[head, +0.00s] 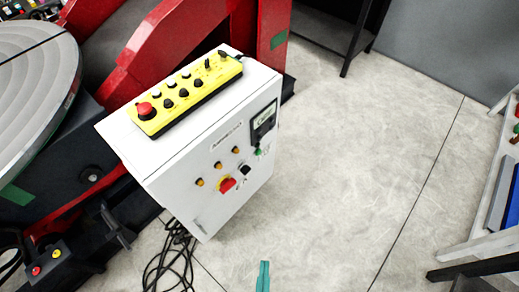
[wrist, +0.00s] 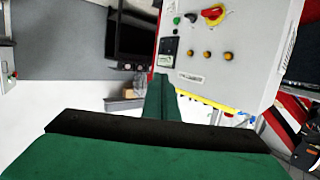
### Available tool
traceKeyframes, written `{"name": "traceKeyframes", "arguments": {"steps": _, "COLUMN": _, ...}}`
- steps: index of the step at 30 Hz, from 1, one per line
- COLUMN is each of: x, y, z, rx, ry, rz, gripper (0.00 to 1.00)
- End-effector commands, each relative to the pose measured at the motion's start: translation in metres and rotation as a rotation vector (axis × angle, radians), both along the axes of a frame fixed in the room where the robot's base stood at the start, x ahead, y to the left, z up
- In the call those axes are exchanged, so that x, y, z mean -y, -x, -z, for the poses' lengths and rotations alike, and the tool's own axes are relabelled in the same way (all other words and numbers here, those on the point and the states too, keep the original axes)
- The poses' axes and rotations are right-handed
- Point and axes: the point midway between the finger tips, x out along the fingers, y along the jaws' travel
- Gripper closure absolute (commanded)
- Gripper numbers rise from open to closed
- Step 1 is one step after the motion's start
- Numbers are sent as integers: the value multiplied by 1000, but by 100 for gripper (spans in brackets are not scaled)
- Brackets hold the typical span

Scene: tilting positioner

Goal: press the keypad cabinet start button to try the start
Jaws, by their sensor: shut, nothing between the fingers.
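The white control cabinet (head: 215,205) stands left of centre in the head view, its front facing right and toward me. A small green button (head: 259,152) sits on its front below a dark meter (head: 264,121); it also shows in the wrist view (wrist: 176,20). Beside it are a black knob (head: 245,169) and a red-on-yellow rotary switch (head: 227,184). My gripper (head: 264,276) shows as green fingertips at the bottom of the head view, apart from the cabinet. It is shut and empty; in the wrist view its fingers (wrist: 160,100) point toward the cabinet front.
A yellow pendant (head: 185,92) with a red mushroom button lies on the cabinet top. Red machine frames (head: 165,50) and a round table (head: 35,70) are behind and left. Black cables (head: 172,255) lie at the cabinet's foot. The floor (head: 350,150) to the right is clear.

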Motion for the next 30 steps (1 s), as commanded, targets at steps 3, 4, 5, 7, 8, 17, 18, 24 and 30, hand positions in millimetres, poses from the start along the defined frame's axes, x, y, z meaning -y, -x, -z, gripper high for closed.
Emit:
{"name": "traceKeyframes", "arguments": {"steps": 3, "x": 0, "y": -1, "z": 2, "rx": -2, "ry": -10, "rz": 3, "gripper": 100}}
{"name": "traceKeyframes", "arguments": {"steps": 4, "x": 1, "y": -2, "z": 5, "rx": -3, "ry": -19, "rz": 8, "gripper": 100}}
{"name": "traceKeyframes", "arguments": {"steps": 5, "x": 1, "y": -3, "z": 8, "rx": -4, "ry": -34, "rz": 14, "gripper": 100}}
{"name": "traceKeyframes", "arguments": {"steps": 7, "x": 3, "y": -9, "z": 21, "rx": -11, "ry": -91, "rz": 37, "gripper": 100}}
{"name": "traceKeyframes", "arguments": {"steps": 8, "x": 4, "y": -12, "z": 29, "rx": -15, "ry": -126, "rz": 57, "gripper": 100}}
{"name": "traceKeyframes", "arguments": {"steps": 17, "x": 13, "y": -78, "z": 139, "rx": -68, "ry": -681, "rz": 253, "gripper": 100}}
{"name": "traceKeyframes", "arguments": {"steps": 18, "x": 13, "y": -90, "z": 153, "rx": -72, "ry": -761, "rz": 278, "gripper": 100}}
{"name": "traceKeyframes", "arguments": {"steps": 24, "x": 16, "y": -156, "z": 211, "rx": -99, "ry": -1168, "rz": 399, "gripper": 100}}
{"name": "traceKeyframes", "arguments": {"steps": 30, "x": 19, "y": -234, "z": 249, "rx": -128, "ry": -1575, "rz": 499, "gripper": 100}}
